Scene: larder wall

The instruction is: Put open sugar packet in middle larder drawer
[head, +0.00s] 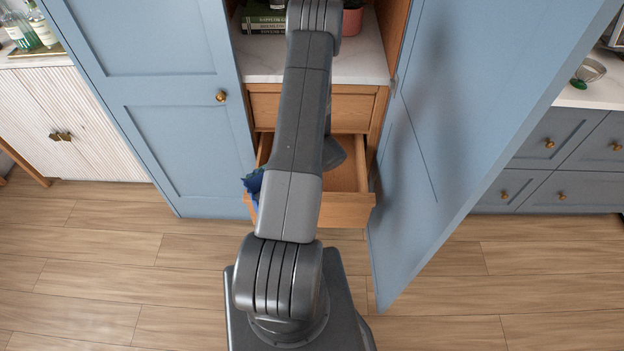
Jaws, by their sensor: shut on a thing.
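A blue packet (254,184), which looks like the open sugar packet, shows in part at the left front of the open wooden larder drawer (345,211). My arm hides the rest of it, so its opening and contents cannot be seen. The open drawer is below a shut wooden drawer (350,105); a bare part of its floor shows at the right. A dark part of my gripper (334,153) shows over the drawer, right of my arm. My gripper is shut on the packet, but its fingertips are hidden. Whether the packet touches the drawer cannot be told.
A tall blue larder door (470,110) stands open at the right, close to the drawer. A blue panel door (165,100) is at the left. A marble shelf (362,66) above the drawers holds books (263,22) and a pink pot (352,20). The wooden floor in front is clear.

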